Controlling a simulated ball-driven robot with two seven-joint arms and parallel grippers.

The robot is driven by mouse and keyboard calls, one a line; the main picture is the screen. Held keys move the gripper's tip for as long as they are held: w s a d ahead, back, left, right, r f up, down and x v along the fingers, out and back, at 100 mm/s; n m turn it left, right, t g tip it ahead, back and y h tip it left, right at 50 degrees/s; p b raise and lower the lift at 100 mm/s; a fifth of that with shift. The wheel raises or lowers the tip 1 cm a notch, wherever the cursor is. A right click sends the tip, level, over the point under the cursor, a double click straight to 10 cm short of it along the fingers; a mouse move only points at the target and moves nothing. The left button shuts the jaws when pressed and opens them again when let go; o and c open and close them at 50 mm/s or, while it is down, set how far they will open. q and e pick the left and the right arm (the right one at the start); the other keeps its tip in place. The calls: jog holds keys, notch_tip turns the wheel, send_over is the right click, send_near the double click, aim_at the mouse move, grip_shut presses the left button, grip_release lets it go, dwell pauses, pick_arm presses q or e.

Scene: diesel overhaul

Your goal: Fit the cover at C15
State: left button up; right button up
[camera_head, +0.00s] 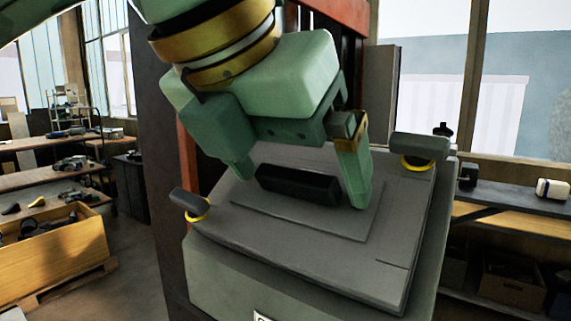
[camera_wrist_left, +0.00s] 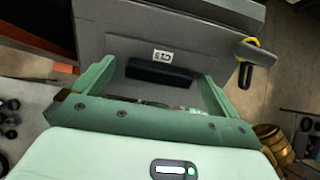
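A grey flat cover plate (camera_head: 235,205) with a dark bar handle (camera_head: 298,186) lies on top of a grey-green housing (camera_head: 225,275). My left gripper (camera_head: 299,192) is above the plate, pointing down, with its green fingers apart on either side of the handle. In the left wrist view, the handle (camera_wrist_left: 158,73) lies between the open fingers (camera_wrist_left: 158,79), with small gaps appearing at its ends; contact cannot be told. A small white label, seen upside down (camera_wrist_left: 162,56), is beside the handle. My right gripper is not in view.
Dark clamp knobs with yellow rings stand at the housing's left (camera_head: 188,204) and right (camera_head: 419,149) edges. A red-orange post (camera_head: 187,150) stands behind. A wooden crate (camera_head: 50,255) and workbenches are at the left; a shelf (camera_head: 520,213) is at the right.

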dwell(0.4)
pick_arm(q)
jog(key=v, duration=1.6)
